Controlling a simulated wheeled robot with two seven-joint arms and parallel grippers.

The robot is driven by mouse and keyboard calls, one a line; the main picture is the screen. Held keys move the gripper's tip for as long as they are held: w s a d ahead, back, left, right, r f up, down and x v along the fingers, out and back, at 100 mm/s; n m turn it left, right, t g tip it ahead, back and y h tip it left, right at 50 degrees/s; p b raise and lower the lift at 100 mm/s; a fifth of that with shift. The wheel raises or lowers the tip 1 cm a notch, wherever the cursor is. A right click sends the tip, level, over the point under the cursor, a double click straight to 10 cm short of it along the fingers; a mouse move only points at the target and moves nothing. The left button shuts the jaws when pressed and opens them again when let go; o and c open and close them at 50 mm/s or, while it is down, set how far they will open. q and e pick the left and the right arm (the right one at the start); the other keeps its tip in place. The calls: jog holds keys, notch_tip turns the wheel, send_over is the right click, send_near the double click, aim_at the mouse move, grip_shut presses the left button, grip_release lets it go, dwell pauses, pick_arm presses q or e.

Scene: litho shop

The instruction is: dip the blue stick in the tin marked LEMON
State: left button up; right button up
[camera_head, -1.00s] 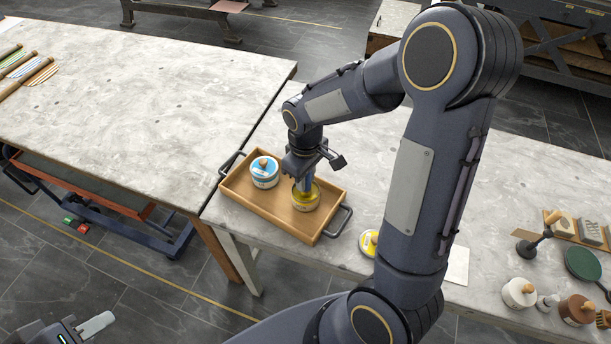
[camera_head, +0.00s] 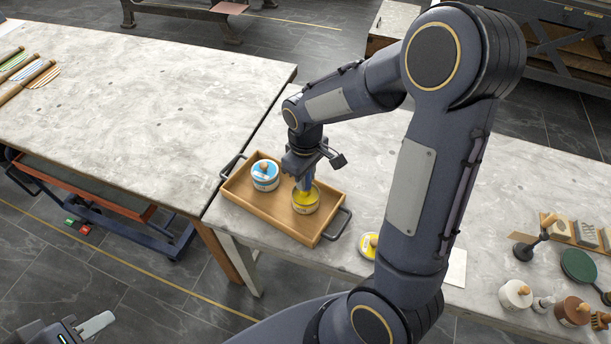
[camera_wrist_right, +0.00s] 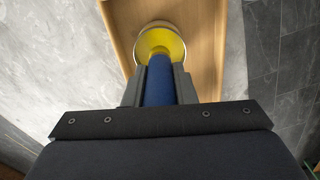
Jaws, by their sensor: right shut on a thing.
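An open tin with yellow inside (camera_head: 306,204) stands in the right part of the wooden tray; its label is too small to read. It also shows in the right wrist view (camera_wrist_right: 177,50). My right gripper (camera_head: 310,164) is above this tin, shut on the blue stick (camera_wrist_right: 159,82). The stick points down into the tin's mouth, and yellow shows around its lower end. Whether the tip is below the rim is hard to tell. My left gripper (camera_head: 93,328) is at the lower left, away from the tables; its jaws are unclear.
A yellow lid (camera_head: 368,244) lies on the table, beside my right arm. Small pots and stamps stand at the far right. The left table is mostly clear.

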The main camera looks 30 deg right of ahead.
jog(key=shift+r+p, duration=1.85)
jog(key=shift+r, duration=0.75)
jog(key=shift+f, duration=0.1)
